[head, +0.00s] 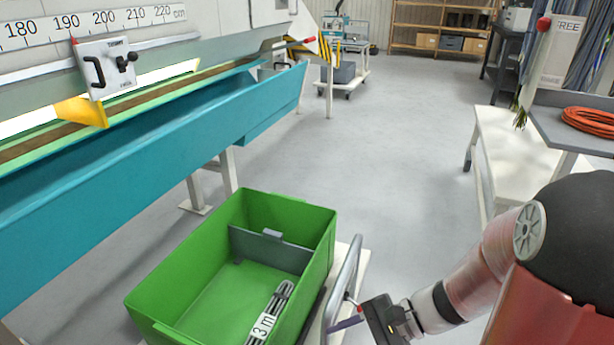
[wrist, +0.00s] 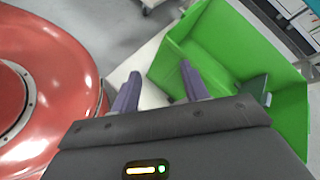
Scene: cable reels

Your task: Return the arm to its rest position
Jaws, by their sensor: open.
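My gripper (head: 345,324) is at the bottom of the head view, just right of the green crate and beside the cart's metal handle. In the wrist view its two purple fingers (wrist: 158,90) stand apart with nothing between them. My red and white arm reaches in from the right, bent low. The green crate (head: 180,273) stands on a white cart, and it also shows in the wrist view (wrist: 185,55). A black cable bundle with a "3 m" label (head: 264,325) lies in the crate's near compartment, in front of a grey divider (head: 270,250).
A teal trough (head: 130,205) with a scale and a stop block (head: 108,68) runs along the left. A white bench (head: 510,150) and a grey shelf with an orange cable coil (head: 590,120) stand at the right. The grey floor between (head: 370,150) is clear.

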